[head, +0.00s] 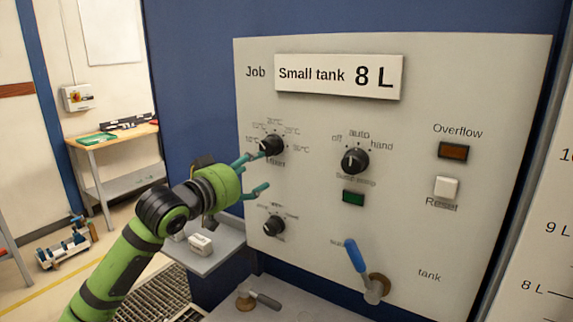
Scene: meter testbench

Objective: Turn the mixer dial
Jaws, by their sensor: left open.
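The grey panel (420,240) carries black dials. One upper left dial (271,146) is ringed by °C marks. A lower left dial (274,226) has small, blurred labels, so I cannot read which dial is marked as the mixer. My left gripper (264,170) is open and empty in front of the panel's left side. Its upper teal finger is at the left edge of the upper left dial in the picture; I cannot tell if it touches. Its lower finger is between the two left dials. My right gripper is not in view.
A third dial (355,160) has off, auto and hand marks, with a green lamp (353,197) below. A small shelf (222,251) with a white block (200,244) lies below my gripper.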

